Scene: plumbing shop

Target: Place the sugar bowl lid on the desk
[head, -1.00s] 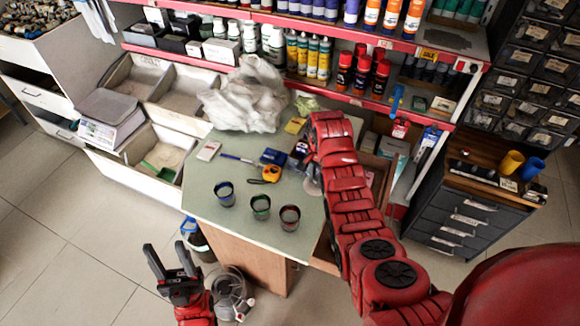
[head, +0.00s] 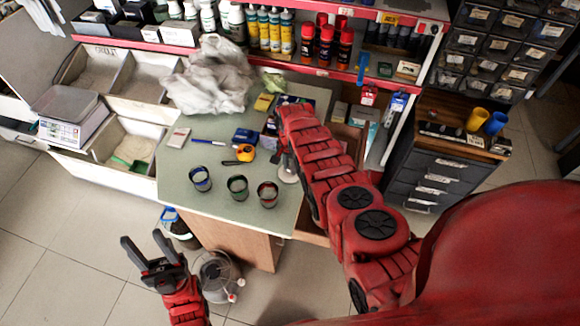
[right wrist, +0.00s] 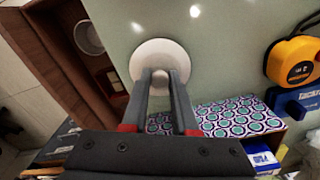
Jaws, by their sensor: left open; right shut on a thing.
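The sugar bowl lid is a round white disc (right wrist: 160,62) in the right wrist view, held between the fingertips of my right gripper (right wrist: 162,78). It is over the grey-green desk top (right wrist: 222,50), close to the edge; I cannot tell whether it touches the surface. In the head view the lid (head: 288,173) shows pale at the right side of the desk (head: 215,170), partly hidden by my red right arm. A white bowl (right wrist: 88,37) sits in the open wooden drawer beside the desk edge. My left gripper (head: 148,244) is open and empty, in front of the desk, over the floor.
Three dark cups (head: 238,188) stand near the desk's front. A yellow tape measure (head: 245,153), a blue box (head: 245,136) and a plastic bag (head: 212,75) are further back. A patterned box (right wrist: 235,116) is near the right gripper. Free desk surface lies between cups and lid.

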